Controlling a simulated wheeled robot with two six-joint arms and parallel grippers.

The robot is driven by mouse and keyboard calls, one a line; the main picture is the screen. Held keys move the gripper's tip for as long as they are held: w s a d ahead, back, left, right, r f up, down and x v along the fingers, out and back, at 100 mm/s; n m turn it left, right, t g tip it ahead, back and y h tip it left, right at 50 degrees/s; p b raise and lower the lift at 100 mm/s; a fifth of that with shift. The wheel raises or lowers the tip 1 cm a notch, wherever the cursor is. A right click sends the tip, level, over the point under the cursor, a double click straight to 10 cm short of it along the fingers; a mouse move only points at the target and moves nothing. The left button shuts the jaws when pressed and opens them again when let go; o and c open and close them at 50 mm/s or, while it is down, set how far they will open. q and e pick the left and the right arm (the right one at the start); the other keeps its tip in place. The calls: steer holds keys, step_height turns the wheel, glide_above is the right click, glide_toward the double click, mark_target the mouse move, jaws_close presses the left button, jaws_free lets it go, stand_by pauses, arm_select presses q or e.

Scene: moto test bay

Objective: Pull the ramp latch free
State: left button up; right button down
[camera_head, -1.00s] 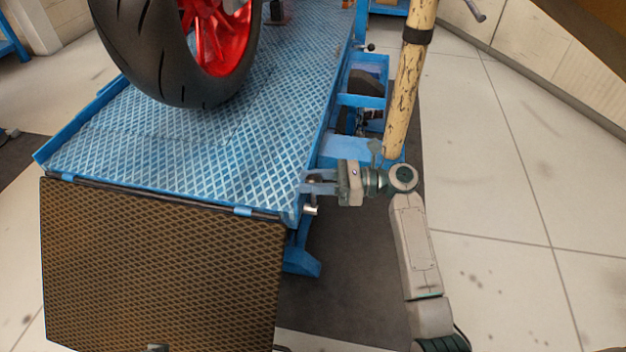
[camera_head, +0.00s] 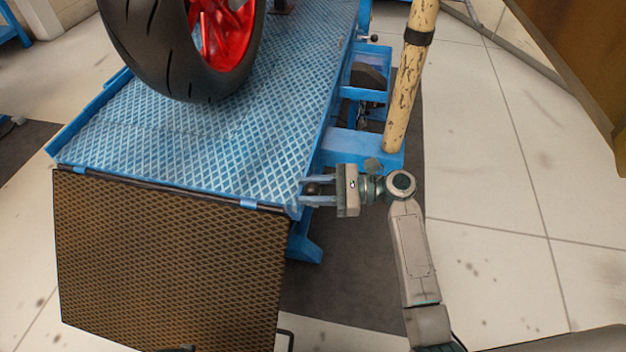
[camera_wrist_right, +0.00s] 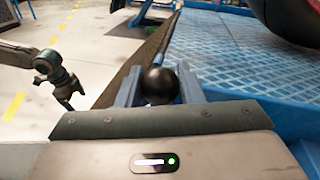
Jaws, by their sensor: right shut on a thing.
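The ramp latch shows as a dark round knob (camera_head: 313,188) at the near right corner of the blue lift table. My right gripper (camera_head: 305,190) reaches in from the right, its two blue-grey fingers on either side of the knob. In the right wrist view the black knob (camera_wrist_right: 159,86) sits between the fingers, which are shut on it. The latch's pin is hidden. The brown mesh ramp (camera_head: 165,260) slopes down from the table's near edge. In the right wrist view a grey jointed arm, seemingly my left, shows at the left; its gripper (camera_wrist_right: 66,94) is small and unclear.
The blue lift table (camera_head: 210,150) carries a motorcycle, whose front wheel (camera_head: 180,55) stands on the deck. A worn yellowish post (camera_head: 408,85) rises behind my right wrist. A blue side tray (camera_head: 366,92) is beside the table. Tiled floor (camera_head: 480,180) is open at right.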

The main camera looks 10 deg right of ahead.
steer(key=shift+s, duration=0.1)
steer(key=c, duration=1)
jaws_free()
steer(key=shift+d, duration=0.1)
